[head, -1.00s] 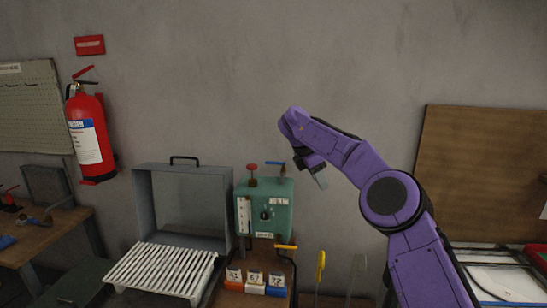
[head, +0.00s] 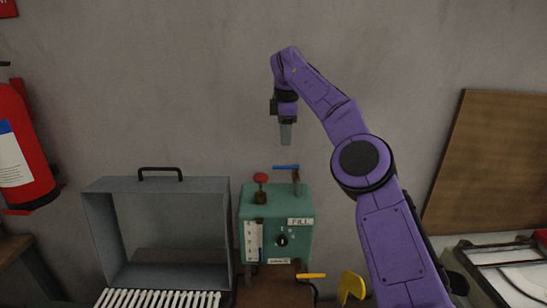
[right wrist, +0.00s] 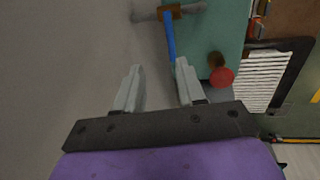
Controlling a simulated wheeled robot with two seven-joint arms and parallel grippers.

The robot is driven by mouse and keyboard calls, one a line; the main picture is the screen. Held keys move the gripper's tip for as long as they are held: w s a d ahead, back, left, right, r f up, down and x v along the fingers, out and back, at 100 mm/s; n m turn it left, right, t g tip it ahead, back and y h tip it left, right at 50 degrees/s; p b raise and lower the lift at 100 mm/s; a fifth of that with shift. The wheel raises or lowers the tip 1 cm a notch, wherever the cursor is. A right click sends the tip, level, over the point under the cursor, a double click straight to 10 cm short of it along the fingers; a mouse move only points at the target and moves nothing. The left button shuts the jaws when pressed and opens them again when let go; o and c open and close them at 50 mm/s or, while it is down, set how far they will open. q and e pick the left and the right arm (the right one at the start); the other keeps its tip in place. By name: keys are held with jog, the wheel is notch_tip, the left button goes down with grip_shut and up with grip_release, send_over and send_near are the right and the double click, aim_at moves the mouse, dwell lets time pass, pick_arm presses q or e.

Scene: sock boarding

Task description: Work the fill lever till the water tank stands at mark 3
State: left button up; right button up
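The teal tank box (head: 300,213) stands against the wall, with a FILL label (head: 300,222) and a white marked gauge strip (head: 253,240) on its front. The water level is too small to read. A blue lever (head: 286,167) sits on its top, and also shows in the right wrist view (right wrist: 169,40). A red knob (head: 260,178) stands left of the lever. My right gripper (head: 286,143) points down, apart from the lever and above it. In the right wrist view its fingers (right wrist: 159,66) are spread and empty. My left gripper is out of view.
An open grey case (head: 105,240) stands left of the tank, with a white slatted rack (head: 160,299) in front. A yellow-handled crank (head: 311,276) is below the tank. A brown board (head: 490,160) leans at right. The air around my right gripper is clear.

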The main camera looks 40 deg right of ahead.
aim_at(289, 167)
jog(key=f, duration=0.2)
jog(key=f+b, duration=0.1)
jog(key=shift+s+d+f, duration=0.2)
jog(key=shift+s, duration=0.1)
jog(key=shift+t, duration=0.3)
jog(key=f, duration=0.1)
jog(key=s+f, duration=0.2)
jog(key=shift+s+d+f, duration=0.25)
jog(key=w+f, duration=0.2)
jog(key=w, duration=0.1)
jog(key=shift+f, duration=0.4)
jog(key=shift+s+r, duration=0.3)
jog(key=shift+s, duration=0.15)
jog(key=shift+c, duration=1)
jog(key=shift+s+r, duration=0.1)
jog(key=shift+s, duration=0.15)
jog(key=c, duration=0.5)
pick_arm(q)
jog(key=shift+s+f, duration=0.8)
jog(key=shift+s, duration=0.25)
pick_arm(e)
jog(key=shift+w, duration=0.1)
grip_shut()
